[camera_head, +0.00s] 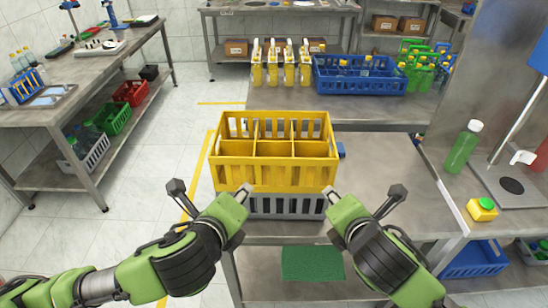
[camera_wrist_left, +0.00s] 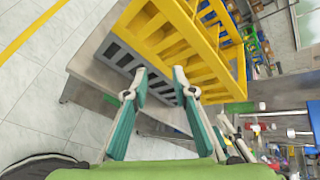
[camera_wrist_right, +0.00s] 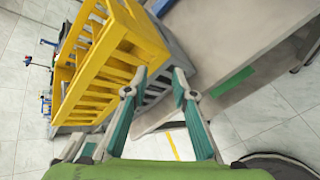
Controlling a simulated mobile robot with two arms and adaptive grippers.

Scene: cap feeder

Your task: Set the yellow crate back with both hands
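The yellow crate (camera_head: 275,177) is empty, has several compartments, and sits on a grey crate (camera_head: 286,207) on the metal table. My left gripper (camera_head: 243,192) is at the crates' front left, and my right gripper (camera_head: 331,192) is at the front right. In the left wrist view my left gripper's fingers (camera_wrist_left: 160,72) are apart, with the grey crate (camera_wrist_left: 125,68) and the yellow crate (camera_wrist_left: 190,35) beyond. In the right wrist view my right gripper's fingers (camera_wrist_right: 160,72) are also apart, beside the yellow crate (camera_wrist_right: 118,55) and grey crate (camera_wrist_right: 158,88). I cannot tell whether either touches a crate.
A blue crate (camera_head: 360,84) and several yellow bottle-like items (camera_head: 281,66) stand behind on the metal surface. A green bottle (camera_head: 462,150) and a yellow box with a green cap (camera_head: 482,209) stand at right. The table right of the crates is mostly clear.

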